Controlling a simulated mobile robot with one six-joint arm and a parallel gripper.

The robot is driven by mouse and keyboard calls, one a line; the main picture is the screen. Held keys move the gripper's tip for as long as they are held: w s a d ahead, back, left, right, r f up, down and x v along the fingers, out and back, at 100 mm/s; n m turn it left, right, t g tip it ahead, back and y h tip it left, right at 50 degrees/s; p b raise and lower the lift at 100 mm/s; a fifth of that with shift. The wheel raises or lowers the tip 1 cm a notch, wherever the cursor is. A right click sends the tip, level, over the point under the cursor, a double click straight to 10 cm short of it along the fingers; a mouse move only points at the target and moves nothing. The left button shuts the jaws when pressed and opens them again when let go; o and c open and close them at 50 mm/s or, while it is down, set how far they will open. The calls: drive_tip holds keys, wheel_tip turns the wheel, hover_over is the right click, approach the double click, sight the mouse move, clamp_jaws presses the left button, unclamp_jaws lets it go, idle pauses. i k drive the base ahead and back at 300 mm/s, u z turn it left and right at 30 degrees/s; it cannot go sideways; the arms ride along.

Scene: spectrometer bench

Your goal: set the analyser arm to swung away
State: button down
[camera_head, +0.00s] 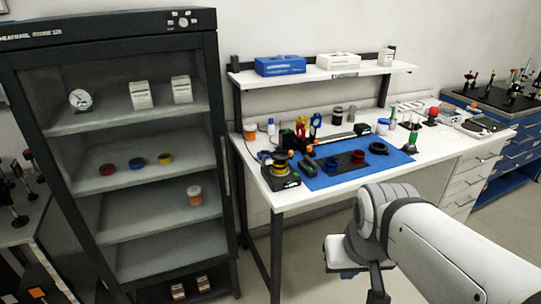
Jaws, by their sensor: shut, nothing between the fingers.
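A small black instrument (281,180) with a yellow ring stands at the left front of the white bench, by the blue mat. Small orange-tipped parts show on and behind it. The analyser arm is too small to single out, so I cannot tell its position. My gripper (378,287) shows as a dark piece below my white arm at the bottom of the view, in front of the bench and apart from the instrument. It is shut and holds nothing. Its lower end is cut off by the frame edge.
The blue mat (330,181) carries dark, red and blue ring parts. Bottles and tools stand behind it, below a raised shelf (325,73). A dark cabinet (112,230) with open shelves stands at the left. A second bench (507,102) stands far right. Floor shows before the bench.

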sight(278, 156)
drive_tip(key=z, duration=0.2)
drive_tip(key=k, duration=0.1)
drive_tip(key=u, duration=0.4)
drive_tip(key=i, duration=0.95)
drive_tip(key=z, duration=0.9)
drive_tip(key=k, duration=1.25)
drive_tip(key=z, duration=0.3)
drive_tip(key=i, duration=1)
drive_tip(key=u, duration=0.05)
